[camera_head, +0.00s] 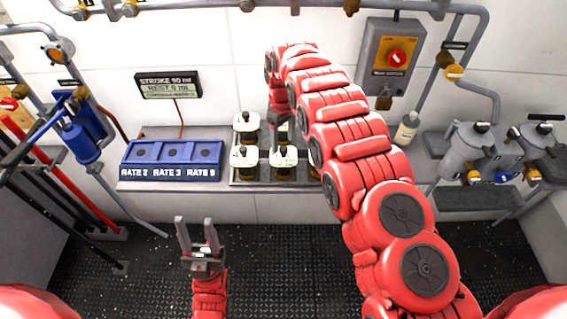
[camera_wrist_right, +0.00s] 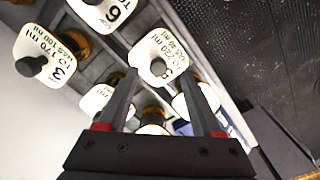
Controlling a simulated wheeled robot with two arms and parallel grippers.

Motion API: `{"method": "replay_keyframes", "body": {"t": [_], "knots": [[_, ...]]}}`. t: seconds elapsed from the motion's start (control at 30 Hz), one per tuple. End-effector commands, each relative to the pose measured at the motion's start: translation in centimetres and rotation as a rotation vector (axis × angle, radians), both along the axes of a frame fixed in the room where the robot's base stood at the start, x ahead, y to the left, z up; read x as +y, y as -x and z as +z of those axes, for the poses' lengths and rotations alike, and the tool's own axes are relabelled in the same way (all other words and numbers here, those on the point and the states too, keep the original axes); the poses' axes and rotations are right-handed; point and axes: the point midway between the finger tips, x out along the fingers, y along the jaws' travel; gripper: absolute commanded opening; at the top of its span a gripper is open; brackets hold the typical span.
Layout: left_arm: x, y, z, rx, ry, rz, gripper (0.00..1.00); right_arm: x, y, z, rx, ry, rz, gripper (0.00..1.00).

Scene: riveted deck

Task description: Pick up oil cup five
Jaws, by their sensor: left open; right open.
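Several oil cups with white tags and dark knobs stand in a rack (camera_head: 262,182) on the back shelf. In the head view, cups show at the back left (camera_head: 246,122), front left (camera_head: 243,160) and front middle (camera_head: 284,158); my right arm hides others. In the wrist view, a cup with a white tag (camera_wrist_right: 151,50) lies beyond the fingertips of my open right gripper (camera_wrist_right: 160,76); its number may be 5 but is unclear. A cup tagged 3 (camera_wrist_right: 42,50) is to its left. My right gripper (camera_head: 283,128) points down over the rack. My left gripper (camera_head: 197,237) is open and empty, away from the cups.
A bottle (camera_head: 407,130) and grey canisters (camera_head: 470,145) are at the right. Pipes and a red-knobbed switch box (camera_head: 392,58) line the wall. The dark floor in front is clear.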

Motion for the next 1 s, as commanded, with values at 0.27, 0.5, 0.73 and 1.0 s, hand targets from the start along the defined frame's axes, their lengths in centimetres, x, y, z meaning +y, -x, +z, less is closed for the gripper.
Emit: {"method": "replay_keyframes", "body": {"t": [0.27, 0.5, 0.73, 1.0], "knots": [[0.0, 0.0, 2.0, 0.000, 0.000, 0.000, 0.50, -0.1, -0.2, -2.2, 0.001, 0.001, 0.000, 0.67], [0.0, 0.0, 0.4, 0.000, 0.000, 0.000, 0.50, -0.2, -0.2, -4.9, 0.001, 0.001, 0.000, 0.67], [0.0, 0.0, 0.5, 0.000, 0.000, 0.000, 0.50, -0.1, -0.2, -4.7, 0.001, 0.001, 0.000, 0.65], [0.0, 0.0, 0.5, 0.000, 0.000, 0.000, 0.50, -0.1, -0.2, -4.7, 0.001, 0.001, 0.000, 0.16]]}}
